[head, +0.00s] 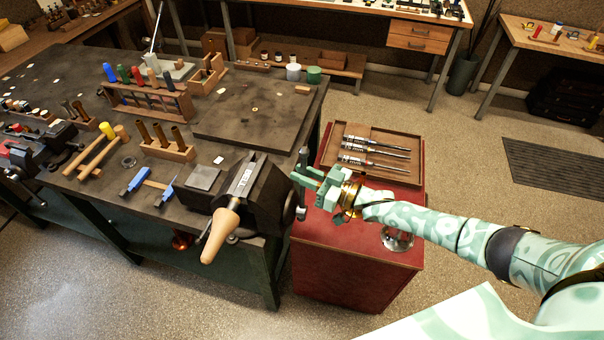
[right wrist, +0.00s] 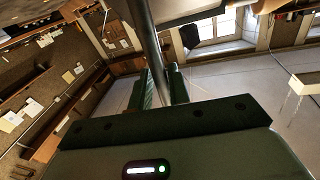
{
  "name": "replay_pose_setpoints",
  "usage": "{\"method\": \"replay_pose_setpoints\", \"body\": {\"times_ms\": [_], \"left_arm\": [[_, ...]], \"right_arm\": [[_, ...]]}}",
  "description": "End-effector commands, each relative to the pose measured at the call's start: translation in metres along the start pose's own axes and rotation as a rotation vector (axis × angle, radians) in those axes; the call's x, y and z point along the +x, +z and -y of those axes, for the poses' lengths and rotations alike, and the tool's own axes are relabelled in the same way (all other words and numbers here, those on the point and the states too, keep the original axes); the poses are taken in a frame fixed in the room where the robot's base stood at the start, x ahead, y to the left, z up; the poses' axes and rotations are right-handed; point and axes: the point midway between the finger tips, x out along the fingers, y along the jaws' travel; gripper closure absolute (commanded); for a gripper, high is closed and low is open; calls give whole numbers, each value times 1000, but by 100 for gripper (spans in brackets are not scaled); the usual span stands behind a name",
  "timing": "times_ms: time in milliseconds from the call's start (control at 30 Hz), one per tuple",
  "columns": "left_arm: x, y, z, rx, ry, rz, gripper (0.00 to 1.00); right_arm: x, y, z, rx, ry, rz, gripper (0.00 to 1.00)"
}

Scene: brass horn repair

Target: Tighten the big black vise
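The big black vise (head: 262,193) is fixed at the front right corner of the dark workbench. A tan tapered wooden piece (head: 222,234) and a light metal part show at its jaws. The vise's dark handle bar (head: 303,157) stands near upright at the screw end, on the vise's right side. My right gripper (head: 307,179) is at this bar, its fingers close on both sides. In the right wrist view the grey bar (right wrist: 145,30) runs down between the fingers (right wrist: 163,88), which look shut on it. The fingers hide part of the bar. My left gripper is out of view.
A red cabinet (head: 343,255) stands right of the bench, under my right forearm, with a wooden tray (head: 413,162) of screwdrivers on top. A wooden block with brown rods (head: 166,150), a mallet and blue-handled tools lie left of the vise. Floor is clear in front.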

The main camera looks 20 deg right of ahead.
Motion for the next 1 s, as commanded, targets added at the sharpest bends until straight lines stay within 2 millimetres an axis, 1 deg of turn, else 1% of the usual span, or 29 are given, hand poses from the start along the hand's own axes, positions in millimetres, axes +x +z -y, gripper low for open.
{"method": "replay_pose_setpoints", "body": {"times_ms": [433, 567, 667, 900, 1000], "left_arm": [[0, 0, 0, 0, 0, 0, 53], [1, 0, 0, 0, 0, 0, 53], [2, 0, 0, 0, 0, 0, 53], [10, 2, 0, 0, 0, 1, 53], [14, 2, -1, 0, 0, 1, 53]], "right_arm": [[0, 0, 1, -1, -2, -2, 68], [-10, 1, 1, -1, -2, -1, 68], [-29, 1, 0, -1, -1, 1, 68], [-96, 4, -1, -1, 0, 4, 68], [-121, 3, -1, 1, 0, 3, 68]]}}
